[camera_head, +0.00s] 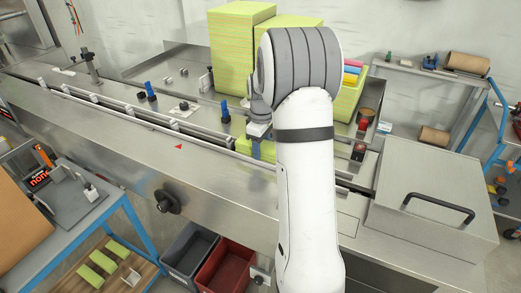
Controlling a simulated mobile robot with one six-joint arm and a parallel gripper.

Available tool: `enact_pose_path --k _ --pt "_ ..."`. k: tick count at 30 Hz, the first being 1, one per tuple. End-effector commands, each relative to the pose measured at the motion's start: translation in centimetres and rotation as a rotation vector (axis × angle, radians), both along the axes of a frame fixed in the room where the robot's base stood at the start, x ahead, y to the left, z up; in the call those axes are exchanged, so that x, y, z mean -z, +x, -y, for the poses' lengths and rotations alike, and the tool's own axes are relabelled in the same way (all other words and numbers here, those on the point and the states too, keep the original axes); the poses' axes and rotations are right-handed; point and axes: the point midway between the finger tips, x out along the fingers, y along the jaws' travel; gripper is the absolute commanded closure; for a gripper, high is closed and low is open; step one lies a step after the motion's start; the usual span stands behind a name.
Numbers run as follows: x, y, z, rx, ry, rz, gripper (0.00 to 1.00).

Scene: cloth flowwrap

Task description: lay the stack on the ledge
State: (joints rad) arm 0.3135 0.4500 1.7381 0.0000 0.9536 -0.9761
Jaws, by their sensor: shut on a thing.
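My gripper (259,130) hangs below my wrist over the machine, and my arm covers much of it. It is shut on a small yellow-green stack (262,151), of which only the left part shows beside my arm. Taller yellow-green stacks (234,55) stand behind it on the steel machine top. A further lower yellow-green stack (347,100) shows to the right of my arm. The steel ledge (150,165) runs along the machine's front; I cannot tell whether the held stack touches it.
A guide rail (125,108) with blue-knobbed posts (151,91) runs along the machine. A steel cover with a black handle (440,207) is at right. Grey (189,258) and red (226,268) bins stand below. A blue-framed bench (120,215) is at left.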

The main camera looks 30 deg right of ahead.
Motion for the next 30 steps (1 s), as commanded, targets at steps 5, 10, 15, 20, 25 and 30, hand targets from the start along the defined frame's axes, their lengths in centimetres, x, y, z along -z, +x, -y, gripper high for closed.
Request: enact_pose_path --k 5,10,15,20,25,30 --pt "-1.3 0.1 0.0 0.000 -0.001 0.003 0.72" --pt "-4.7 0.1 0.1 0.001 -0.001 0.006 0.72" --pt "-7.9 0.0 0.1 0.001 -0.002 0.004 0.72" --pt "-9.6 0.0 0.0 0.001 0.000 0.001 0.72" --pt "-10.4 -1.3 -1.7 -0.003 -0.001 0.001 0.72" --pt "-10.6 -4.7 -5.7 -0.004 0.000 0.001 0.72"
